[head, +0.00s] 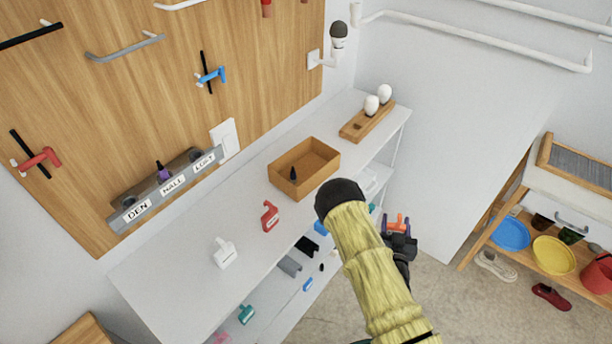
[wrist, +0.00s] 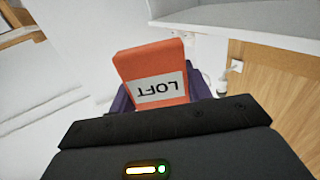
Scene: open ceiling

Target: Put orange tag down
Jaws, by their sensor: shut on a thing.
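The orange tag (wrist: 152,72) is held in my gripper (wrist: 160,97). It carries a white label that reads LOFT, upside down in the wrist view. In the head view the orange tag (head: 396,222) shows as a small orange piece at my gripper (head: 400,228), to the right of my arm and out beyond the shelf's front edge. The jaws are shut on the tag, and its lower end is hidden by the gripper. The white shelf top (head: 185,270) lies left of my gripper.
On the shelf top are a red tag (head: 269,216), a white tag (head: 224,253), a wooden tray (head: 322,159) and a wooden block with white knobs (head: 362,124). A grey rack (head: 155,200) labelled DEN, HALL, LOFT is at the wooden panel. The front left shelf top is clear.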

